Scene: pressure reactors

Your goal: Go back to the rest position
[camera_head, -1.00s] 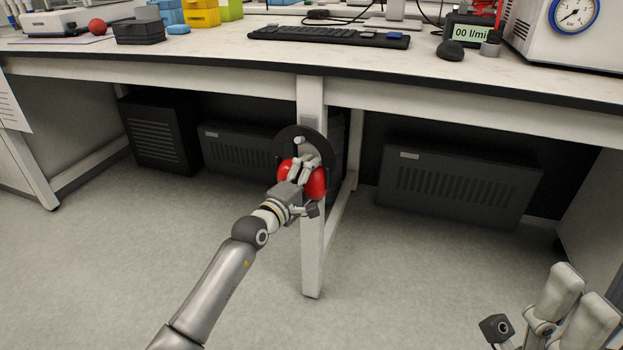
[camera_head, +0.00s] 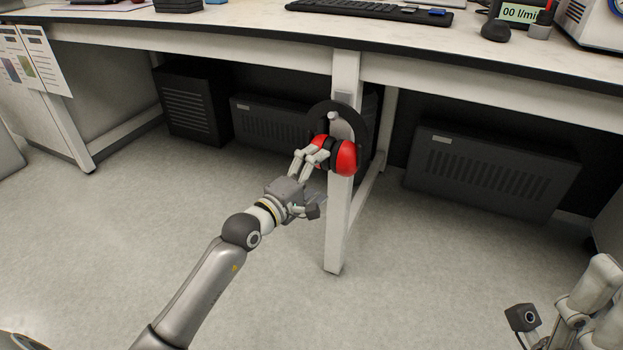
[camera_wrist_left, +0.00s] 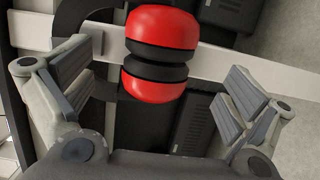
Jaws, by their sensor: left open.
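My left gripper (camera_head: 310,164) is open and empty in front of the table leg (camera_head: 341,220). In the left wrist view the ear muffs (camera_wrist_left: 160,30) lie ahead of the open fingers of my left gripper (camera_wrist_left: 165,85), with a gap on both sides. In the head view the fingers overlap the left edge of the muffs. My right gripper (camera_head: 590,300) is partly in view at the lower right, and its fingertips are not clear.
The lab bench (camera_head: 270,35) spans the top, with a keyboard (camera_head: 370,10) and a flow display (camera_head: 518,12) on it. Dark vented boxes (camera_head: 490,172) stand under it. A cabinet with papers (camera_head: 35,60) is at left. The floor in front is clear.

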